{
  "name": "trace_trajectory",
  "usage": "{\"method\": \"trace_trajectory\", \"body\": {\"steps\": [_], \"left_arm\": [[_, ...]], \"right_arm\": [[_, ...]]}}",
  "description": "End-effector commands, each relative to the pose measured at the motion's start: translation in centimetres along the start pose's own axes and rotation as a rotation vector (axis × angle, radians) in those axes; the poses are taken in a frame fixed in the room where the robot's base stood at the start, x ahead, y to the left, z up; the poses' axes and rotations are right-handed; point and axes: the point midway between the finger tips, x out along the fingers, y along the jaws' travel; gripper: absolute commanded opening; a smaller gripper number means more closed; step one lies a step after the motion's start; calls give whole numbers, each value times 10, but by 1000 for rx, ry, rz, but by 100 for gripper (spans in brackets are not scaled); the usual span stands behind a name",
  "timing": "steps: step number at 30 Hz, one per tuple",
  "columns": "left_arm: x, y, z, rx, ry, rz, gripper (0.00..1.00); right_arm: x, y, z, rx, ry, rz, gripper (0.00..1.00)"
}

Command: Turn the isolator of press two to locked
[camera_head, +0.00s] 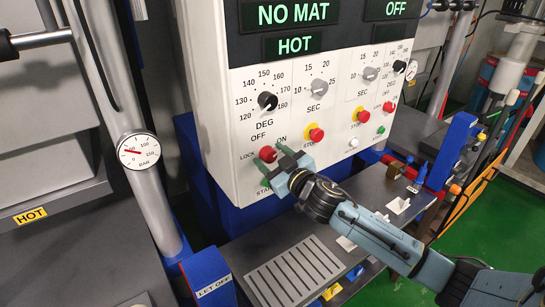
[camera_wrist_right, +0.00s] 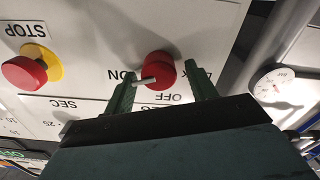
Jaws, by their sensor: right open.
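The red isolator knob (camera_head: 267,154) is low on the left half of the white press panel (camera_head: 225,110), among the printed words OFF, ON and LOCK. In the right wrist view the same red knob (camera_wrist_right: 165,70) has a pale lever pointing toward the ON side. My right gripper (camera_head: 274,161) is at this knob. Its green fingers (camera_wrist_right: 160,84) are open, one on each side of the knob. I cannot tell whether they touch it. My left gripper is not in view. No press number is readable.
A red stop button on a yellow base (camera_head: 315,134) is just right of the isolator. Black and grey dials (camera_head: 267,101) are above. Another red knob (camera_head: 389,106) is on the panel's right half. A slotted dark bench (camera_head: 290,275) lies below, and a gauge (camera_head: 139,151) is left.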

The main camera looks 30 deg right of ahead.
Motion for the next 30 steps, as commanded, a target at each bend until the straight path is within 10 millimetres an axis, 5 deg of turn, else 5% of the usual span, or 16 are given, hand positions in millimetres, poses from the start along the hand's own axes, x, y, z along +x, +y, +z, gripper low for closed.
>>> {"method": "trace_trajectory", "body": {"steps": [4,14,30], "left_arm": [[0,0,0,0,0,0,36],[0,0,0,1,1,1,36],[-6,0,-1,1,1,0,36]], "right_arm": [[0,0,0,0,0,0,54],[0,0,0,0,0,0,12],[0,0,0,-177,-1,1,12]]}}
